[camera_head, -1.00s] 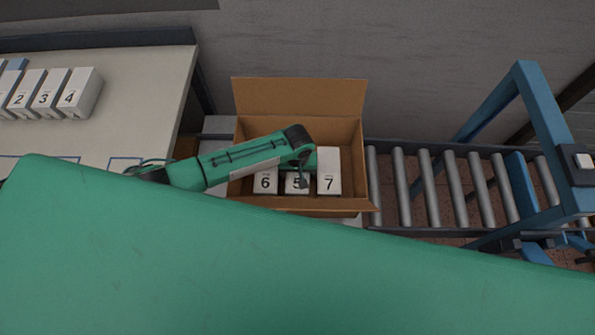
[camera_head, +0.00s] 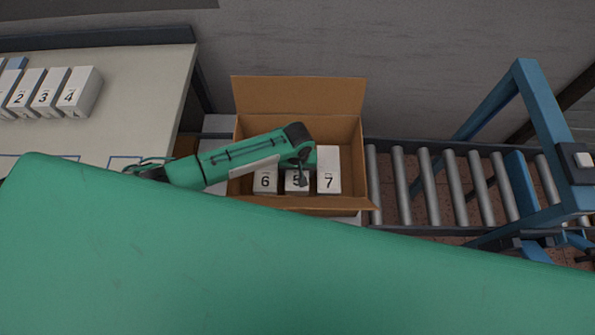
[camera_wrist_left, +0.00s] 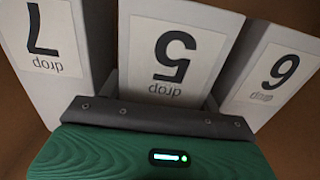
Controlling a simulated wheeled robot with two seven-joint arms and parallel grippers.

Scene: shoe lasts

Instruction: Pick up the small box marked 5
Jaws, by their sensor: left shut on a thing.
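The small white box marked 5 (camera_head: 292,187) stands in the open cardboard carton (camera_head: 345,207), between the box marked 6 (camera_head: 264,183) and the box marked 7 (camera_head: 329,171). My left gripper (camera_head: 302,174) reaches into the carton from above and is shut on the box marked 5. It covers part of that box's top in the head view. In the left wrist view the box marked 5 (camera_wrist_left: 172,60) is centred against the gripper, its label upside down. The boxes marked 7 (camera_wrist_left: 42,45) and 6 (camera_wrist_left: 275,75) flank it there. My right gripper is not in view.
Boxes marked 2 (camera_head: 24,97), 3 (camera_head: 48,95) and 4 (camera_head: 80,94) stand on the pale table (camera_head: 140,85) at left. A roller conveyor (camera_head: 430,185) runs right from the carton to a blue frame (camera_head: 540,120). The carton walls enclose the boxes closely.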

